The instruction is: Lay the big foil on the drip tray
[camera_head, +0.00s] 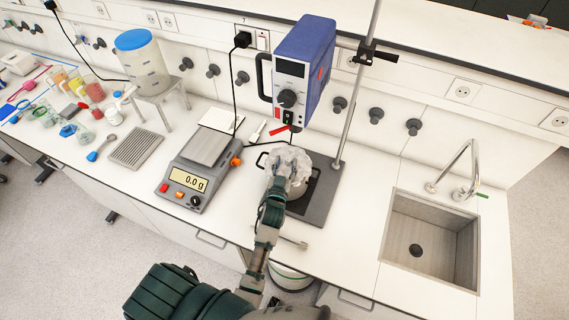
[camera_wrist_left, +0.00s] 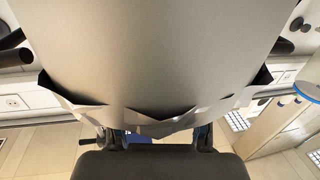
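The big foil (camera_head: 289,160) is a crumpled, pale sheet over a pot (camera_head: 297,189) below the blue stirrer. In the left wrist view a smooth grey sheet with a jagged lower edge, apparently the foil (camera_wrist_left: 160,60), fills the upper middle. My left gripper (camera_head: 279,178) is at the foil's near-left side. In the wrist view its finger bases show below the sheet, but its fingertips are hidden, so I cannot tell whether it grips. The drip tray (camera_head: 136,147), a flat ribbed grey plate, lies bare on the bench at the left. My right gripper is not in view.
A balance (camera_head: 195,175) reading 0.0 g stands between the drip tray and the pot. The blue stirrer (camera_head: 304,65) and its stand rod (camera_head: 357,100) rise behind the pot. A sink (camera_head: 430,240) is at the right. Sample cups and a stool-mounted container (camera_head: 143,62) are at the left.

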